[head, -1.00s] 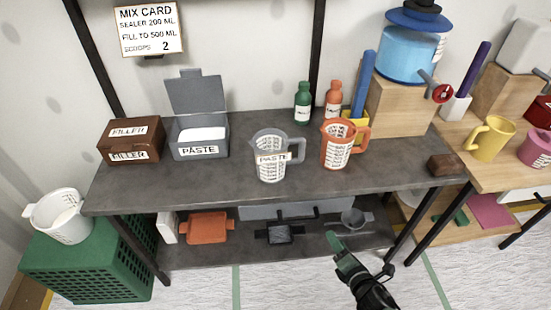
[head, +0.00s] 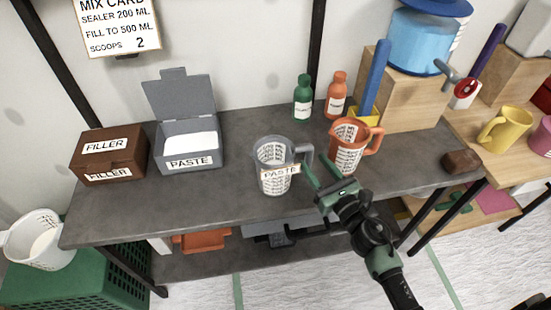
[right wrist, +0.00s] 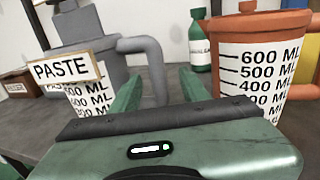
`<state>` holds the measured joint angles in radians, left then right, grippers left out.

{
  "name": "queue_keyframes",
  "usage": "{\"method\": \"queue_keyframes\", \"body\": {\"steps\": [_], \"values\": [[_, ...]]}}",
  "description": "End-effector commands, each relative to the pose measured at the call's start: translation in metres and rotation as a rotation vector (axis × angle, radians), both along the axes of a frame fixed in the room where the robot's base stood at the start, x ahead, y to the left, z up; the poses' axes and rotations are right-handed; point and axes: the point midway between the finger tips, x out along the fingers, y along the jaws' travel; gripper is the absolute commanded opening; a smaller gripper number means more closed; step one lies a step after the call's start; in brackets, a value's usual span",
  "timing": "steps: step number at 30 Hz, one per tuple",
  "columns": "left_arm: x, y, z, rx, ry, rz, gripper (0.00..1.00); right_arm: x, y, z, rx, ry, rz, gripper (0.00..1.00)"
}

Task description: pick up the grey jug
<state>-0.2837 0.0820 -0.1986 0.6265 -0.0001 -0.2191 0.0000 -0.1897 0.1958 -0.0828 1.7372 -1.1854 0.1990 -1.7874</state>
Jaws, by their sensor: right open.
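The grey jug (head: 273,180), with a PASTE tag and a measuring scale, stands upright near the front edge of the dark bench. Its handle points right, towards my right gripper (head: 322,172). That gripper is open, with green fingers, just right of the jug. In the right wrist view the grey jug (right wrist: 92,72) is on the left, and its handle shows beyond and between the open fingers (right wrist: 158,90). I cannot tell whether a finger touches the handle. My left gripper is not in view.
An orange jug (head: 346,157) stands close behind and right of my right gripper. Green (head: 303,103) and orange (head: 336,98) bottles stand behind. The grey paste box (head: 188,152) and brown filler box (head: 108,163) are left. Bare bench lies between the paste box and grey jug.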

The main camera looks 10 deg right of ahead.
Motion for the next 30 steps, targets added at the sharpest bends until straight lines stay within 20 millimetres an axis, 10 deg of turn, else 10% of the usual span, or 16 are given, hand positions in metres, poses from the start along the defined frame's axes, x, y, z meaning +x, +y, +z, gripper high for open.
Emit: {"method": "queue_keyframes", "body": {"steps": [9, 23, 30], "values": [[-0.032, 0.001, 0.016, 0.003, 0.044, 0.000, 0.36, 0.039, 0.014, 0.009, 0.005, 0.000, -0.002, 0.45], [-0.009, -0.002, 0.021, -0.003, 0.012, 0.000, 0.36, 0.066, 0.023, 0.005, 0.003, 0.002, 0.000, 0.45], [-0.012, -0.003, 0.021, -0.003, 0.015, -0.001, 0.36, 0.066, 0.023, 0.005, 0.003, 0.002, 0.000, 0.00]]}}
